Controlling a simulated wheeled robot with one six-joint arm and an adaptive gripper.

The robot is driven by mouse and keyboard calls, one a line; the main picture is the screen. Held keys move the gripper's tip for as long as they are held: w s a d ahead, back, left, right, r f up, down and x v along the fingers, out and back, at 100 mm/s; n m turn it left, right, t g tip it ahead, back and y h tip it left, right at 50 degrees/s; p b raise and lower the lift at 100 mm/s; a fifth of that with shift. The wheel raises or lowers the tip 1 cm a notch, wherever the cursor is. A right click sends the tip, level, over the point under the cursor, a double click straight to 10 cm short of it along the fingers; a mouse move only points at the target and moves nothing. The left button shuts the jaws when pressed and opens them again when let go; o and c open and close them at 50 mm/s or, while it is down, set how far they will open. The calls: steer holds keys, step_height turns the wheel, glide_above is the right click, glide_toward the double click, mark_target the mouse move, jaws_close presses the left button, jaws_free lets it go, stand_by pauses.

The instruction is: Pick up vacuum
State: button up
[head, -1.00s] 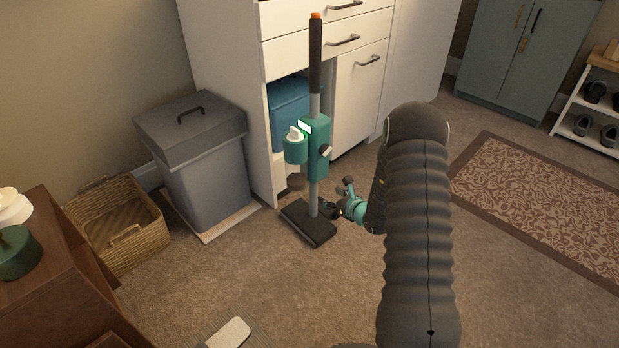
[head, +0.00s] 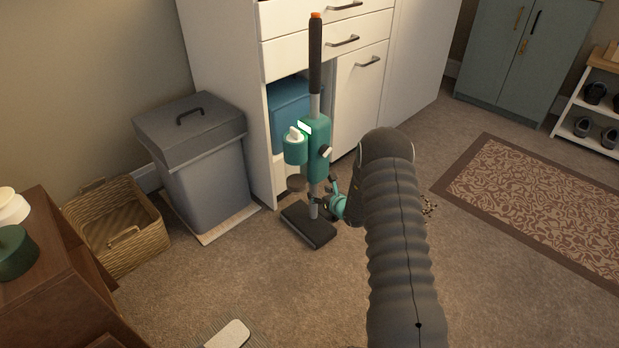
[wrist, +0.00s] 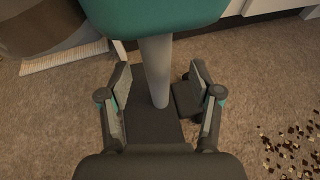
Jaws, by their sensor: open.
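The vacuum (head: 320,138) is a teal upright stick cleaner with a grey tube, a black handle with an orange tip and a dark flat floor head. It stands upright in front of the white cabinet in the head view. My gripper (head: 322,199) is low at its right side, close to the tube just above the floor head. In the wrist view my gripper (wrist: 160,100) is open, with one finger on each side of the vacuum's grey tube (wrist: 156,70). Gaps show between the fingers and the tube. The teal body is above the fingers.
A grey lidded bin (head: 203,170) and a wicker basket (head: 117,228) stand to the left. The white cabinet (head: 358,100) is right behind the vacuum. Dark crumbs (wrist: 292,148) lie on the carpet at right. A patterned rug (head: 540,205) lies farther right.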

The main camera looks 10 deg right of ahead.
mark_target(316, 191)
steer(key=shift+x, duration=2)
steer(key=shift+s+a, duration=0.15)
steer(key=shift+a, duration=0.05)
jaws_close()
steer(key=shift+r, duration=0.2)
